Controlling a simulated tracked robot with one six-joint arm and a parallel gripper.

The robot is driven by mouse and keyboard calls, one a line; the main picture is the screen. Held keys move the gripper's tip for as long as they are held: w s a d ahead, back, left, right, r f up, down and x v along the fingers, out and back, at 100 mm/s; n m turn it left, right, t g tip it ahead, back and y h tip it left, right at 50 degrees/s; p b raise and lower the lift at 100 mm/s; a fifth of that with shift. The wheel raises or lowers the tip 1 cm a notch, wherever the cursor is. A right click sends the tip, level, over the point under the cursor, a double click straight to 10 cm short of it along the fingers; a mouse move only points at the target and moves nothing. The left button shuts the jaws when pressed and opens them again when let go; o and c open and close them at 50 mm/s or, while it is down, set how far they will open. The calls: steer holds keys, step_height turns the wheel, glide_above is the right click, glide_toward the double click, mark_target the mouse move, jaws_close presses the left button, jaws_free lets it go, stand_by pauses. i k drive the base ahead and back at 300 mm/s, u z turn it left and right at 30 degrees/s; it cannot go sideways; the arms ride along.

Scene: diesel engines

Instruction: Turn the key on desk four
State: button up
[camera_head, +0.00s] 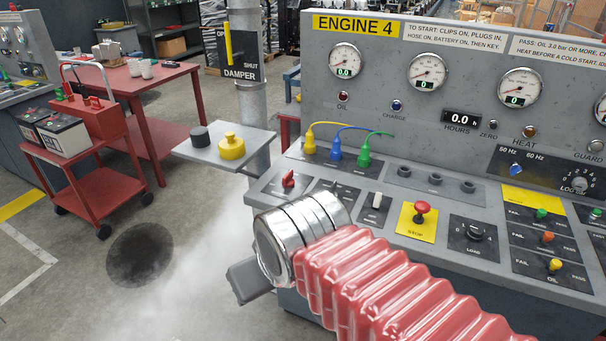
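Desk four is the grey console (590,252) marked ENGINE 4. A small red turn handle (288,178) stands on a dark plate at its left end; I cannot tell whether it is the key or a switch. No clear key shows; part of the desk's front left is hidden. A silver collar and red ribbed sleeve, which look like my arm, cover that part. A dark grey block (250,281), perhaps my gripper, shows below the collar, clear of the handle. Its fingers cannot be made out.
Yellow, blue and green plugs (309,144) have leads on the desk. A red stop button (422,208) and white toggle (377,200) are nearby. A red battery trolley (98,190) stands left. Whitish haze covers the open floor between.

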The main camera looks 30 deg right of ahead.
mark_target(332, 188)
steer(key=z, duration=0.1)
steer(key=i, duration=1.2)
steer(key=z, duration=0.7)
